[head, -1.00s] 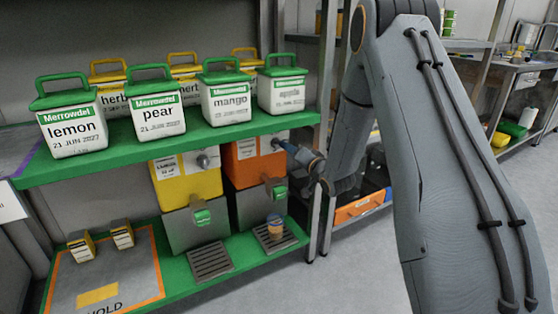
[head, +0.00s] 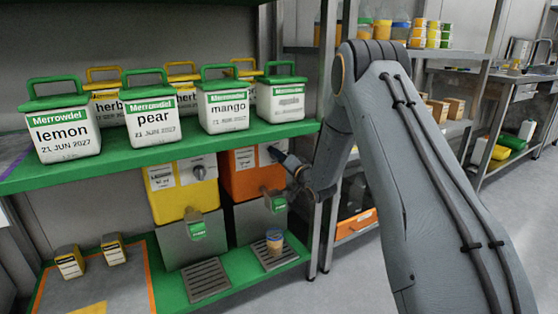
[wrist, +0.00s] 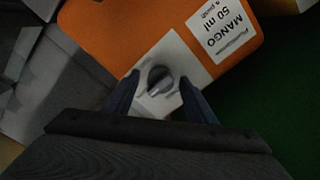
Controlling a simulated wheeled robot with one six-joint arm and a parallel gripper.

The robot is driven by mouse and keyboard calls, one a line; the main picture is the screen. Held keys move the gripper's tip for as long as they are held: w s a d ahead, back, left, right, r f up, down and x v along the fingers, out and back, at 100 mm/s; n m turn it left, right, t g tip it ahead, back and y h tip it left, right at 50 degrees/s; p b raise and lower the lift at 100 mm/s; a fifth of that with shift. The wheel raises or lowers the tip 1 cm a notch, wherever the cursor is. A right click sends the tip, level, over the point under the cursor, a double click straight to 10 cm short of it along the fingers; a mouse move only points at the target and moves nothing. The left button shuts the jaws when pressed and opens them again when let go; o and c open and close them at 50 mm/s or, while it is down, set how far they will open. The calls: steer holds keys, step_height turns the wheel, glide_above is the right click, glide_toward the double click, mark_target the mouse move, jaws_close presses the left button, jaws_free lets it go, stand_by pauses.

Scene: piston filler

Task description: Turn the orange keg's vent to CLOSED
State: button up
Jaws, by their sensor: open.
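The orange keg (head: 239,183) stands on the lower green shelf, right of a yellow keg. In the wrist view its orange front (wrist: 128,32) carries a white label reading MANGO 50 ml (wrist: 225,30). The vent knob (wrist: 160,80) is a dark round dial with a lighter grip bar on a pale plate; the plate's markings are too small to read. My gripper (wrist: 157,100) is open, its two blue fingers on either side of the knob, apart from it as far as I can tell.
A yellow keg (head: 170,204) with its own knob stands left. A small cup (head: 274,240) sits on the drip grate below the orange keg's green-handled tap (head: 278,205). Tubs line the green shelf (head: 180,150) above. A shelf post (head: 318,230) stands close right.

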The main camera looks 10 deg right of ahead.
steer(key=c, duration=1)
steer(key=shift+c, duration=0.2)
steer(key=shift+d+n+p, duration=0.1)
steer(key=shift+n+p, duration=2.9)
steer(key=shift+n, duration=5.8)
